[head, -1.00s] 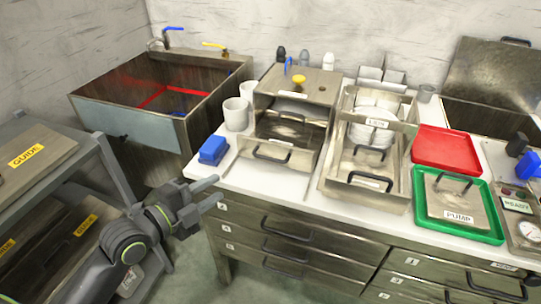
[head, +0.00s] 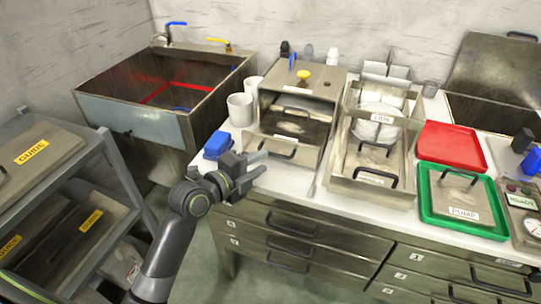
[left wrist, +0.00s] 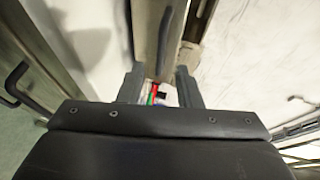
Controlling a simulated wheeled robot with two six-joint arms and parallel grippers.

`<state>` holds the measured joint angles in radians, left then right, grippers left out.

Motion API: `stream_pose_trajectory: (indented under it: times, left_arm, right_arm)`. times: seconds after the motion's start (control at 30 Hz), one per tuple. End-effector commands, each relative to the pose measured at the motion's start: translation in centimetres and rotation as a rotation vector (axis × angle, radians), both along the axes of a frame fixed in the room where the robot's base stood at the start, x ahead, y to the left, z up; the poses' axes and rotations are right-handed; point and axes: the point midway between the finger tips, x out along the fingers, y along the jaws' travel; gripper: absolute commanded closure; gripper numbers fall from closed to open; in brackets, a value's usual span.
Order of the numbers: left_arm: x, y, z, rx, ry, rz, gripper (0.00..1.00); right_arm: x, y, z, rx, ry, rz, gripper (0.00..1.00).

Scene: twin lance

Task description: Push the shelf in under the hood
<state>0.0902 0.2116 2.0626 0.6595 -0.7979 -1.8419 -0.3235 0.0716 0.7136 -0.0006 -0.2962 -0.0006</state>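The hood (head: 300,82) is a metal box with a yellow knob on top and an open front, standing at the back of the white counter. The shelf (head: 303,158) is a metal tray with a dark front handle (head: 279,150). It sticks out from the hood's open front toward the counter's near edge. My left gripper (head: 263,164) is open and empty, just in front and left of the shelf's front, apparently apart from it. Its two fingers also show with a gap between them in the left wrist view (left wrist: 159,88). My right gripper is not in view.
A blue block (head: 217,146) lies just behind my left gripper. White cups (head: 240,109) stand left of the hood. A metal tray with handles (head: 372,190) is close on the right, beside red (head: 450,143) and green (head: 432,212) trays. Drawers with handles (head: 292,226) are below the counter.

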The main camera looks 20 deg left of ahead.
Motion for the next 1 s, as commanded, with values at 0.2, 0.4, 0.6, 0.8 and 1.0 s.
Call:
stream_pose_trajectory:
  times: [0.2,0.4,0.6,0.8,1.0]
  left_arm:
    - [3.0,-1.4,-0.6,-0.001,0.000,0.000,0.69]
    - [4.1,-1.9,-0.8,0.000,0.000,0.000,0.69]
    - [4.3,-2.0,-0.9,0.001,0.000,0.000,0.69]
    - [4.3,-2.0,-0.9,0.000,0.000,0.000,0.82]
    - [4.2,-2.0,-0.9,0.000,0.001,0.000,1.00]
  right_arm:
    - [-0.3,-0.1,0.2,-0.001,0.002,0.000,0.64]
    - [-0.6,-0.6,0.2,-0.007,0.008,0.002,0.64]
    - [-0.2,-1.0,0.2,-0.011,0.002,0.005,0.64]
    - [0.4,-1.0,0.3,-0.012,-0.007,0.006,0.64]
    - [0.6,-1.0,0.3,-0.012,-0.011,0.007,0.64]
